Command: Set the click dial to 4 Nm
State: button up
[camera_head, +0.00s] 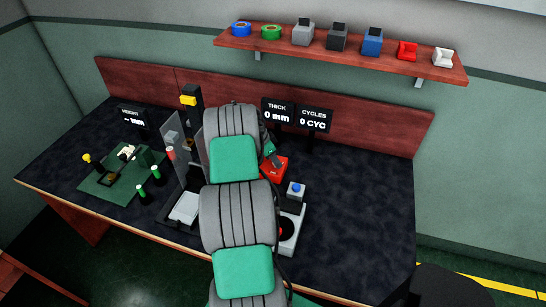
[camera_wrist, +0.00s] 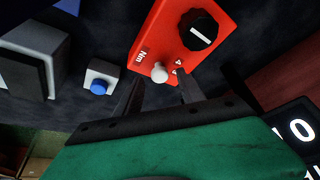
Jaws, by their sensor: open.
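The red dial box (camera_wrist: 172,40) carries a black round dial (camera_wrist: 199,30) with a white pointer line. A white rounded knob (camera_wrist: 159,72) stands on the box near its "Nm" lettering, and small marks, one like a 4, lie beside it. I cannot tell which value the dial is set to. My gripper (camera_wrist: 158,88) is open and empty; its two dark fingers point at the box's near edge, one on each side of the knob, apart from the dial. In the head view, the red box (camera_head: 274,168) is just right of my arm, which hides part of the gripper.
A small box with a blue button (camera_wrist: 98,87) also shows in the head view (camera_head: 296,189). THICK (camera_head: 278,112) and CYCLES (camera_head: 314,119) displays stand behind. A green board (camera_head: 100,190) lies at left. The bench's right side is clear.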

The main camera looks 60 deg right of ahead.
jog(key=shift+d+f, duration=0.15)
jog(key=shift+f, duration=0.35)
grip_shut()
